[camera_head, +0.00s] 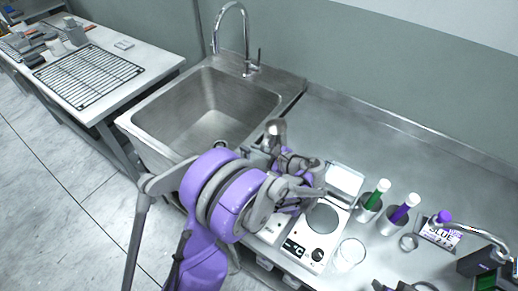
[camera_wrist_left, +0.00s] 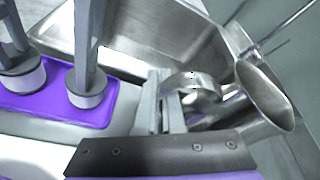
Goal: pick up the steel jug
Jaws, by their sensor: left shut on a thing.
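The steel jug (camera_head: 274,129) shows as a small shiny shape just past my left gripper, near the sink's front right corner. In the left wrist view the jug (camera_wrist_left: 265,95) is tilted, with its wide round mouth at the right and its curved handle toward the fingers. My left gripper (camera_wrist_left: 162,103) is shut on the jug at its handle side. In the head view the purple left arm and wrist hide much of the left gripper and the jug's lower part.
The sink (camera_head: 205,112) with its tall faucet (camera_head: 246,40) lies behind and left. The back counter is clear.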

